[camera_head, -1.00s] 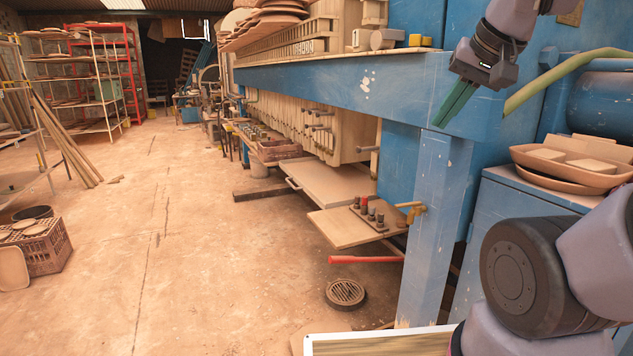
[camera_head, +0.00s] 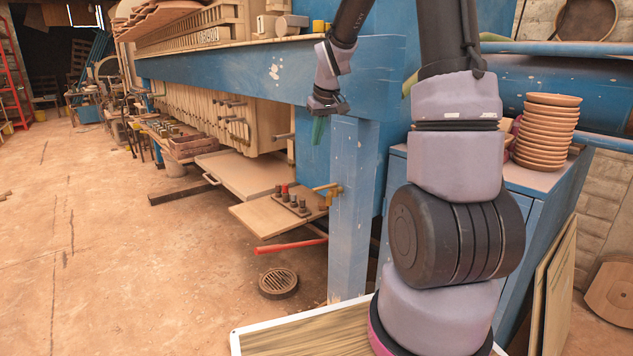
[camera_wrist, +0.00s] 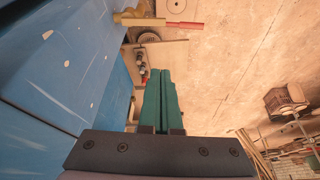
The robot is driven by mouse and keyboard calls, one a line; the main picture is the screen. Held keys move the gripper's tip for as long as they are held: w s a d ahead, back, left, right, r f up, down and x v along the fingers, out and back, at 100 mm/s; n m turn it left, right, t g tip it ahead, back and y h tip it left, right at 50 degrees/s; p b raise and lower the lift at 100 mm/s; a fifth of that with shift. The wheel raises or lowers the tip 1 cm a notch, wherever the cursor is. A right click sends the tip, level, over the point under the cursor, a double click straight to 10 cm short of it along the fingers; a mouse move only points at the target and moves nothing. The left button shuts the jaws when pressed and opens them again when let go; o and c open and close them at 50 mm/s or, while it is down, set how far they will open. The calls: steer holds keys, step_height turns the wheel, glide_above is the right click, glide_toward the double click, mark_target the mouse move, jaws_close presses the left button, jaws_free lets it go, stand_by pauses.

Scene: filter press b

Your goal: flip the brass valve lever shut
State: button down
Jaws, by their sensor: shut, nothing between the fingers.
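The brass valve (camera_head: 334,190) with its lever is fixed to the blue post, and its lever sticks out sideways to the left in the head view. In the wrist view the brass valve (camera_wrist: 132,19) shows at the top left, against the blue frame. My gripper (camera_head: 318,138) hangs above the valve in the head view, apart from it, pointing down. In the wrist view my gripper's teal fingers (camera_wrist: 160,74) are together with nothing between them. The valve lies beyond the fingertips, up and to the left there.
The blue post (camera_head: 352,215) and blue beam (camera_head: 240,80) stand close to my gripper. A shelf board (camera_head: 265,215) with several dark fittings sits left of the valve. A red bar (camera_head: 290,246) is below it. Open floor (camera_head: 130,250) lies to the left.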

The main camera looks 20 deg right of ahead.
steer(key=n, duration=0.1)
glide_above(319, 188)
steer(key=w, duration=0.2)
step_height(319, 188, down, 5)
step_height(319, 188, down, 10)
steer(key=shift+s+g, duration=0.2)
steer(key=shift+g, duration=0.1)
steer(key=shift+a, duration=0.1)
steer(key=shift+s+n, duration=0.4)
steer(key=shift+s, duration=0.4)
steer(key=shift+d, duration=0.2)
steer(key=shift+w+f, duration=0.1)
